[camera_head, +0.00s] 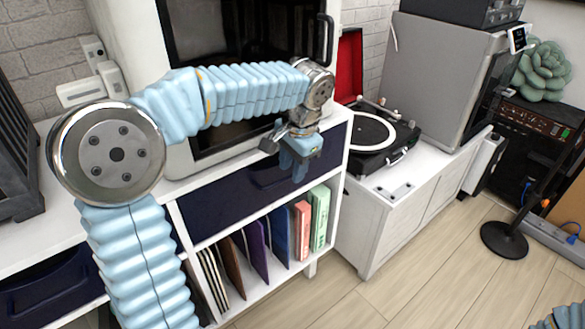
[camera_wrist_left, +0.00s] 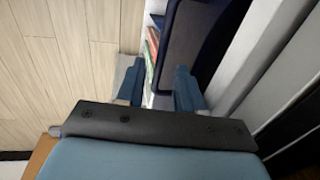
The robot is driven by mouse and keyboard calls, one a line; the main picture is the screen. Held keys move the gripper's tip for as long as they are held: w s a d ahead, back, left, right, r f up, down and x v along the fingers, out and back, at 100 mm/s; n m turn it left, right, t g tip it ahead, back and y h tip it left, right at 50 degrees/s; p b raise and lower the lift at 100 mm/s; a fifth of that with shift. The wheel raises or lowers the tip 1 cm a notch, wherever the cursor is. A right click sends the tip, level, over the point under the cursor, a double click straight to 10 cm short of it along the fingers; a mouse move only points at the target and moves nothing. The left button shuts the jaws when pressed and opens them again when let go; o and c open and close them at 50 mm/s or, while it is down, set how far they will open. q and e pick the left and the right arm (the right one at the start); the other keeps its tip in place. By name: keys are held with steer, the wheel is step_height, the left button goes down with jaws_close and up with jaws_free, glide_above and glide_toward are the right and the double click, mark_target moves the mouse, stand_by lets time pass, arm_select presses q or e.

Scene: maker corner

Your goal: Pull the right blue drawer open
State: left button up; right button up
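The right blue drawer (camera_head: 225,200) is dark navy, in the white cabinet under a large white machine. Its front looks flush with the cabinet, so it appears closed. My left gripper (camera_head: 300,150) is in front of the drawer's right part, pointing down, and covers some of it. In the left wrist view the two blue fingers (camera_wrist_left: 160,88) are apart with a gap between them. The dark drawer front (camera_wrist_left: 205,35) shows beyond the right finger. I cannot tell whether a finger touches the drawer or its handle.
The left blue drawer (camera_head: 50,288) is at the lower left. Folders and books (camera_head: 255,248) stand on the shelf below the right drawer. A record player (camera_head: 375,135) sits on a white cabinet to the right. The wooden floor (camera_head: 400,285) in front is clear.

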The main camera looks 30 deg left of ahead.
arm_select(q)
steer(key=shift+f, duration=0.25)
jaws_close()
stand_by(1.4)
